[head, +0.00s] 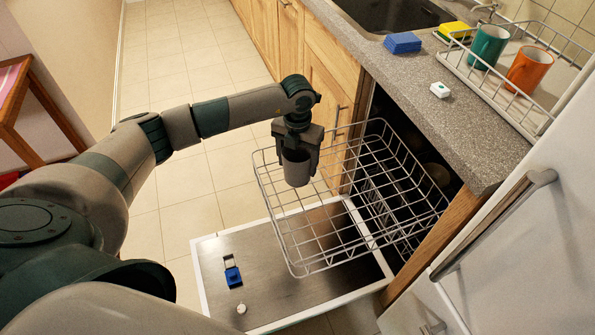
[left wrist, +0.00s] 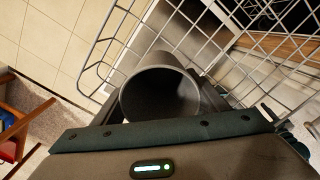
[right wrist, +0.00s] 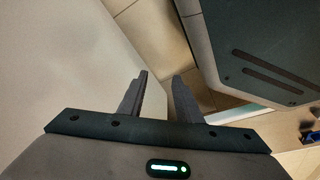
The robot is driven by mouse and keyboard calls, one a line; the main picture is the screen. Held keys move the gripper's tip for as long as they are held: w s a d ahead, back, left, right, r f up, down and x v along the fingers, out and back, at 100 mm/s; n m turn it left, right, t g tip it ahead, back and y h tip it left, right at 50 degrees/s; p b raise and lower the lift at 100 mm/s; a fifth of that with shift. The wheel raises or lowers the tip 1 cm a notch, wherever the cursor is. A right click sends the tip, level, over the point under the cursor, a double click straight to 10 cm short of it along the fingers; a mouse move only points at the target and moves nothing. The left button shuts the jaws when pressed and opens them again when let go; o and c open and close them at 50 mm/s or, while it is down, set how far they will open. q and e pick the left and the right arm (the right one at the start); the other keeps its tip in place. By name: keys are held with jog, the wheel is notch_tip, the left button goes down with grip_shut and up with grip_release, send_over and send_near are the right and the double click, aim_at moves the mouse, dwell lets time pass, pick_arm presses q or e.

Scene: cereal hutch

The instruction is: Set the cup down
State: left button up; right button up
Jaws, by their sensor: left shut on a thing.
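My left gripper (head: 297,150) is shut on a grey cup (head: 296,168). The cup hangs below the gripper, over the far left part of the pulled-out wire dishwasher rack (head: 300,266). In the left wrist view the cup's round open mouth (left wrist: 160,95) faces the camera, between the fingers, with rack wires around and beyond it. I cannot tell whether the cup's base touches the wires. My right gripper (right wrist: 161,78) shows only in the right wrist view. Its fingers are apart with nothing between them.
The open dishwasher door (head: 210,262) lies below the rack. On the counter (head: 455,118), a wire drainer (head: 500,98) holds a teal mug (head: 489,46) and an orange mug (head: 528,68). A blue sponge (head: 402,43) and small white item (head: 440,90) lie nearby. A white fridge (head: 530,230) bounds the right.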

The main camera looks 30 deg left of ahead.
pick_arm(q)
jog(key=shift+f, duration=0.1)
jog(key=shift+f, duration=0.2)
notch_tip(320, 180, down, 3)
jog(key=shift+r+b, duration=0.1)
jog(key=shift+b, duration=1.05)
pick_arm(e)
notch_tip(320, 180, up, 6)
jog(key=w, duration=0.1)
jog(key=shift+w+a+r, duration=0.15)
jog(key=shift+w+a, duration=0.25)
pick_arm(q)
jog(key=shift+f, duration=0.2)
pick_arm(e)
jog(key=shift+r, duration=0.1)
pick_arm(q)
jog(key=o, duration=1.1)
jog(key=shift+c, duration=0.2)
pick_arm(e)
jog(key=shift+r, duration=0.15)
pick_arm(q)
jog(key=shift+r, duration=0.1)
